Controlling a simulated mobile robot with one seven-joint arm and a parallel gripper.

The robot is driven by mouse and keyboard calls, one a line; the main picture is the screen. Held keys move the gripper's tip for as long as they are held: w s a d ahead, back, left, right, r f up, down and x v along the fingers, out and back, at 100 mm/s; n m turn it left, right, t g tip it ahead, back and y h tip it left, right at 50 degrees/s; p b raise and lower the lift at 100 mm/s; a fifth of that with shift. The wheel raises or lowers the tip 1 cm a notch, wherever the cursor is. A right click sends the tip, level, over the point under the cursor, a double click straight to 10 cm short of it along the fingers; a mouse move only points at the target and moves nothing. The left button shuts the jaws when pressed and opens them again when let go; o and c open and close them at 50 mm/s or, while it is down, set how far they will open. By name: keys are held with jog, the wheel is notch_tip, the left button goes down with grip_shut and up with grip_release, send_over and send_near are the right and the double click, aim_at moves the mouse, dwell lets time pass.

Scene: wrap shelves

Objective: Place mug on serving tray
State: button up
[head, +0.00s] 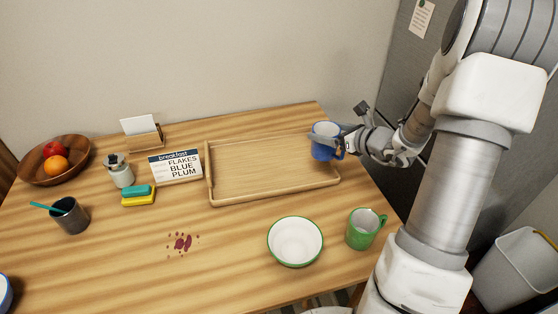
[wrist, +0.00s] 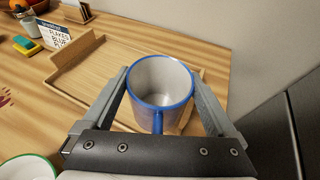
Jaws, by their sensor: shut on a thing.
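A blue mug (head: 324,150) with a white inside is held upright by my gripper (head: 338,140) at the right end of the serving tray. My gripper is shut on the mug, which also shows between the two fingers in the wrist view (wrist: 160,85). The handle points back toward the gripper's palm. The serving tray (head: 262,160) is wooden with a raised rim and is bare. The mug overlaps the tray's right end in the head view; I cannot tell whether its base touches the tray.
A green mug (head: 361,230) and a green-rimmed white bowl (head: 295,241) stand in front of the tray. A breakfast sign (head: 175,166), sponges (head: 138,195), a dark cup (head: 69,215) and a fruit bowl (head: 54,160) are to the left. A red stain (head: 182,242) marks the table.

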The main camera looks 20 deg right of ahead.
jog(key=shift+w+f, duration=0.2)
jog(key=shift+w, duration=0.1)
jog(key=shift+w+a+f+b, duration=0.4)
jog(key=shift+w+a+f, duration=0.15)
jog(key=shift+w+f, duration=1.2)
jog(key=shift+w+a+f+b, duration=0.4)
jog(key=shift+w+a+f, duration=0.2)
jog(key=shift+w+f, duration=1.2)
jog(key=shift+w+a+f+b, duration=0.4)
jog(key=shift+w+a+f, duration=0.15)
jog(key=shift+w+f, duration=1.2)
jog(key=shift+f, duration=0.15)
jog(key=o, duration=1.3)
